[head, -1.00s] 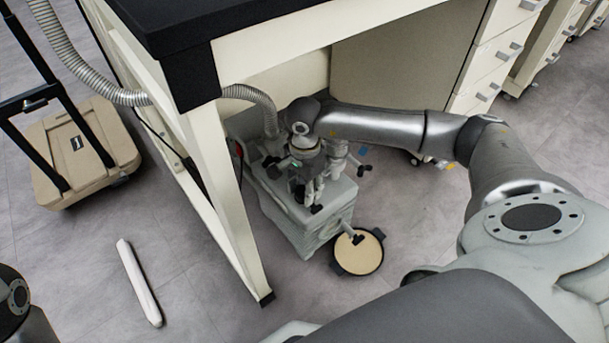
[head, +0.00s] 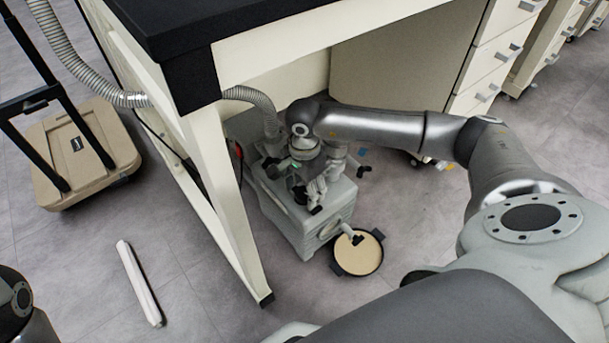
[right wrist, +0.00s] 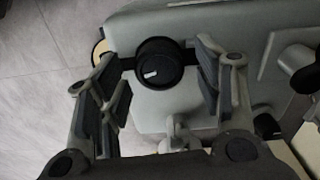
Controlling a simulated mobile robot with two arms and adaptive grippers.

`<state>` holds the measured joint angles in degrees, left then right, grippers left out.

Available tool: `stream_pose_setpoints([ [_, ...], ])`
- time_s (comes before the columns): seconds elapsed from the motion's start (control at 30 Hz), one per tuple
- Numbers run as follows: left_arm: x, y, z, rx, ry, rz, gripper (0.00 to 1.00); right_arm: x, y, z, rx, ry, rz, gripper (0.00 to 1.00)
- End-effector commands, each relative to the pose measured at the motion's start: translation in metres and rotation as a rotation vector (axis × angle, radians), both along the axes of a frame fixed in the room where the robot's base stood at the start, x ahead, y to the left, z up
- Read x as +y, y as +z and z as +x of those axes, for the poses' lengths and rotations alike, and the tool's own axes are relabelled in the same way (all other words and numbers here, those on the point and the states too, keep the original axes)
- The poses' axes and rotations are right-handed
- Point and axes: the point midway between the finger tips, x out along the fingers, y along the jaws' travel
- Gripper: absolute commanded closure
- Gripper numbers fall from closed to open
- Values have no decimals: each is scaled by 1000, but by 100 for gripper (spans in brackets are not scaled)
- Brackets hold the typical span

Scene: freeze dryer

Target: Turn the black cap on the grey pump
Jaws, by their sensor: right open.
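The grey pump (head: 318,226) stands on the floor under the bench. In the right wrist view, the round black cap (right wrist: 160,63) sits on the pump's pale grey top (right wrist: 185,20), with a small white mark on its face. My right gripper (head: 311,192) points down over the pump top. In the right wrist view its open fingers (right wrist: 158,72) stand on either side of the cap, with a gap left and right. In the head view the arm and gripper hide much of the pump top, and I cannot make out the cap. My left gripper is out of view.
A bench leg (head: 232,215) stands close left of the pump. A ribbed hose (head: 252,95) runs behind it. A round tan-topped tray (head: 358,257) lies in front. A beige case (head: 88,155) and white bar (head: 139,283) lie on open floor at left.

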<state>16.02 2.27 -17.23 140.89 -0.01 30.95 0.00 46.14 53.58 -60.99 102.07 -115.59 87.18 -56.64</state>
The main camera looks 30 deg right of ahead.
Motion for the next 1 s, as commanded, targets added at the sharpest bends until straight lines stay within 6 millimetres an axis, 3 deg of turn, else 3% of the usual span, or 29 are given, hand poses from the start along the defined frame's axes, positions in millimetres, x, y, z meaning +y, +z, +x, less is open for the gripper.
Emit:
stream_pose_setpoints([
  [0.17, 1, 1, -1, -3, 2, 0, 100, 0, 6, 1, -2, 0, 0, 40],
  [0.27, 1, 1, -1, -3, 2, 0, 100, 0, 19, 1, -4, 0, 1, 40],
  [0.7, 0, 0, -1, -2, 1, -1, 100, 0, 104, 1, -3, -1, 0, 40],
  [1.0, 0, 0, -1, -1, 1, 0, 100, 0, 120, 0, 1, 0, 0, 40],
])
